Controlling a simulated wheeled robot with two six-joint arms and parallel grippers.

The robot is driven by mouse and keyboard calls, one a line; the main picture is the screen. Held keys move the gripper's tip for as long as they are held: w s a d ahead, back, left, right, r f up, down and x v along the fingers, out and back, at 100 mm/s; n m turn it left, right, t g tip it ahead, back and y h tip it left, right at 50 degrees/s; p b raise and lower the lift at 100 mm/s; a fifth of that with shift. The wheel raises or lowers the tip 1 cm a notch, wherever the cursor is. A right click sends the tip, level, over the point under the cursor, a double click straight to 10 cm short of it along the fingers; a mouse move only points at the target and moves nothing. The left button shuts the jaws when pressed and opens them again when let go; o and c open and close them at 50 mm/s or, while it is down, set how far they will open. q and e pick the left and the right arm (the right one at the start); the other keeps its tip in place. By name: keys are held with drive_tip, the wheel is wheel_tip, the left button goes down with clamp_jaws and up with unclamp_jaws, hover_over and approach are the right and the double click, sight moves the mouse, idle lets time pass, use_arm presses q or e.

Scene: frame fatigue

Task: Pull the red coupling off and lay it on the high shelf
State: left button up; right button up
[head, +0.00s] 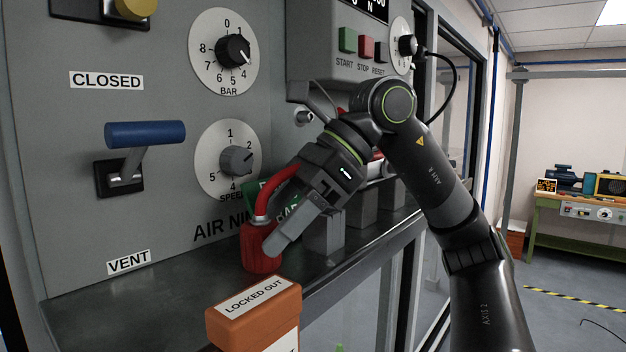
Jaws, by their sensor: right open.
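The red coupling (259,250) is a ribbed red cylinder standing upright at the dark ledge (120,310) under the panel. A red hose (281,193) with a silvery collar curves up from its top and passes behind my right gripper (272,242). That gripper comes in from the right, tilted down. One grey finger shows at the coupling's right side; the other is hidden. The jaws are open, and I cannot tell whether the finger touches the coupling. My left gripper is out of view. I cannot make out a high shelf.
An orange "LOCKED OUT" box (254,312) stands close in front of the coupling. Grey blocks (323,232) stand on the ledge beside my gripper. A blue-handled lever (145,135) and dials (236,51) project from the panel. A control box (335,60) overhangs above.

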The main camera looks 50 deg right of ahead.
drive_tip(key=p+v, duration=0.3)
drive_tip(key=v, duration=1.3)
drive_tip(key=shift+d+r, duration=0.25)
drive_tip(key=shift+r, duration=0.05)
drive_tip(key=shift+f, duration=0.1)
